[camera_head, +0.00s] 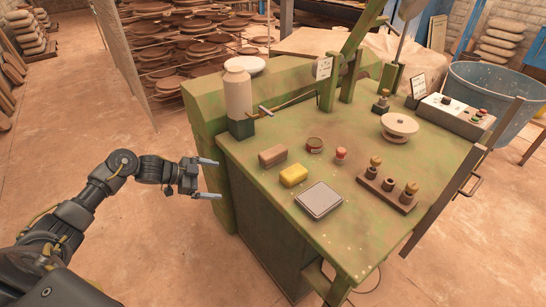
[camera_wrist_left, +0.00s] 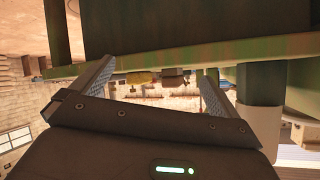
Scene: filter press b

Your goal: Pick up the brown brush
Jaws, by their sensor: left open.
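The brown brush appears to be the small brown block (camera_head: 272,155) lying on the green press table (camera_head: 262,203), near its left edge. My left gripper (camera_head: 216,179) is open and empty, to the left of the table edge and apart from the brown block. In the left wrist view, which looks upside down, the open fingers (camera_wrist_left: 158,84) frame a small brown shape (camera_wrist_left: 173,77) beyond the table edge, probably the same block. My right gripper is not in view.
A yellow sponge-like block (camera_head: 293,175) and a grey square plate (camera_head: 320,199) lie close by. A red-brown tin (camera_head: 314,145) and a red-topped knob (camera_head: 341,155) sit behind. A pale bottle (camera_head: 238,94) stands at the back left corner. The floor left of the table is clear.

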